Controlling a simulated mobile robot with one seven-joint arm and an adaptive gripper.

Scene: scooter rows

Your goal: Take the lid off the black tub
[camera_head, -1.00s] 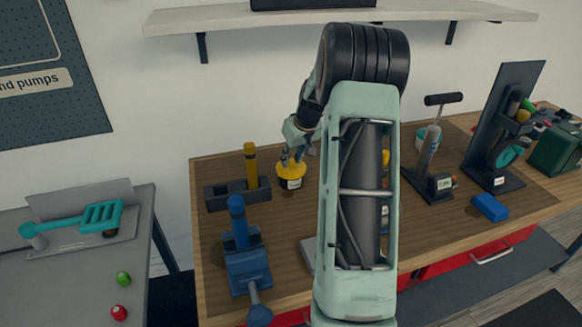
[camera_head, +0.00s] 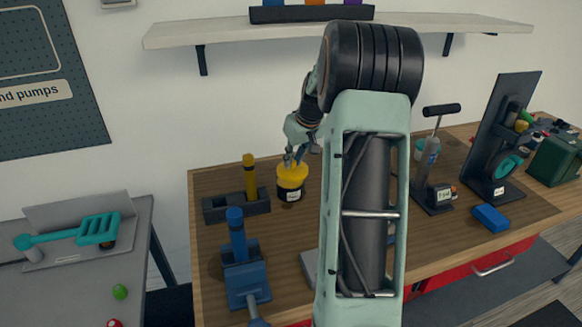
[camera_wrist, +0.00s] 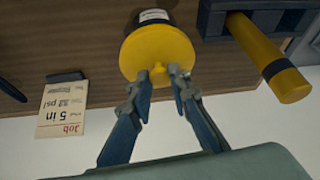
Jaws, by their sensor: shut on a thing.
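The black tub (camera_head: 290,194) stands on the wooden bench near its back edge, with a white label on its front. Its yellow lid (camera_head: 293,175) covers the top, and I see no gap between lid and tub. My gripper (camera_head: 293,160) comes down on the lid from above. In the wrist view, the fingertips of my gripper (camera_wrist: 166,74) are shut on the small knob in the middle of the yellow lid (camera_wrist: 150,52).
A dark block with a yellow handle (camera_head: 249,177) stands close left of the tub. A blue vise (camera_head: 243,265) is in front. My arm hides the bench's middle. A pump (camera_head: 432,165) and a blue block (camera_head: 490,218) stand right.

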